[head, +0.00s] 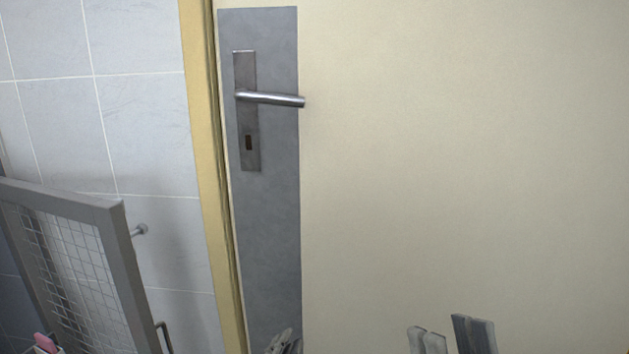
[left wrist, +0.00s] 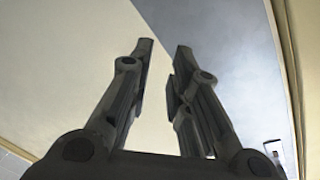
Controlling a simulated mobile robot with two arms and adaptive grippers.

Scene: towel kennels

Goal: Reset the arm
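My left gripper (head: 283,343) shows only its fingertips at the bottom edge of the head view, in front of the lower end of the door's grey plate. In the left wrist view its two fingers (left wrist: 164,50) stand apart with nothing between them. My right gripper (head: 450,332) shows at the bottom edge of the head view, right of the left one. Its two fingers are apart, with nothing seen between them. Both arms are otherwise out of the head view.
A cream door (head: 460,170) fills the right side, with a grey plate (head: 270,230) and a metal lever handle (head: 272,99). A yellow frame (head: 205,150) borders it. A grey mesh gate (head: 122,260) stands at lower left before a tiled wall (head: 140,130). A pink item (head: 45,342) is below.

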